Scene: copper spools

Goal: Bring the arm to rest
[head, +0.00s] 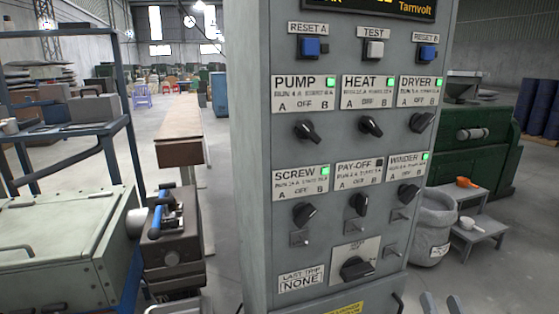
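Two grey tips at the bottom right edge of the head view look like the fingertips of my gripper (441,304). They stand apart with nothing visible between them. The rest of my gripper and arm is out of the picture. The tips are low, to the right of the grey control cabinet (252,200). I cannot tell how far they are from it.
The cabinet carries rotary knobs; the PUMP, HEAT, DRYER, SCREW and WINDER lamps are green, PAY-OFF (379,163) is dark. LAST TRIP reads NONE (300,282). A sack (432,232) and a grey step stand (483,232) are at right, a blue rack (62,131) at left.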

